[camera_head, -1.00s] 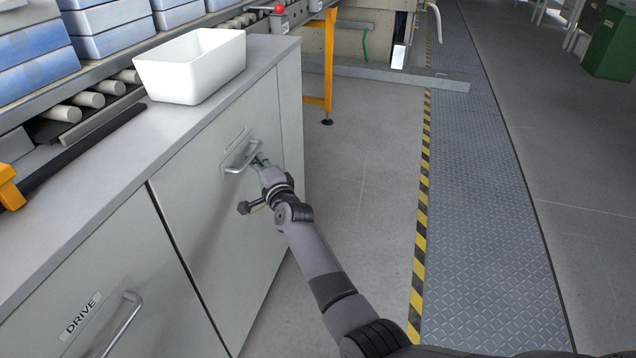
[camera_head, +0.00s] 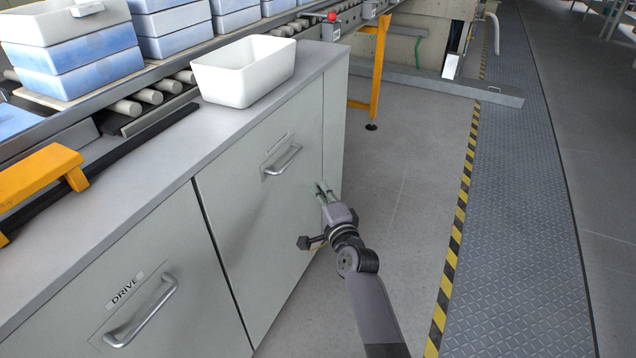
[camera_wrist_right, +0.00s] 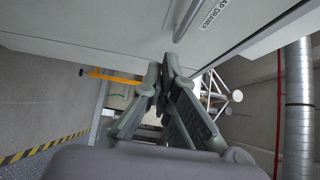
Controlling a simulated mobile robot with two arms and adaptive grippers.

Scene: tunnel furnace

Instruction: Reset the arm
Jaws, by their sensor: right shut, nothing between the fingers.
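My right gripper (camera_head: 321,187) is in front of the grey cabinet, to the right of and below the upper cabinet handle (camera_head: 282,159). Its fingers are together with nothing between them, and it is apart from that handle. In the right wrist view the two fingers (camera_wrist_right: 165,75) meet near the tips, with a metal handle (camera_wrist_right: 194,18) and a partly readable drawer label above them. My right arm comes in from the bottom of the head view. My left gripper is not in view.
A white bin (camera_head: 243,72) stands on the cabinet top (camera_head: 150,150). Blue and white boxes (camera_head: 80,70) sit beside the rollers at upper left. A drawer labelled DRIVE (camera_head: 125,290) is at lower left. Open floor (camera_head: 410,170) lies right of the cabinet, before a yellow-black stripe (camera_head: 459,215).

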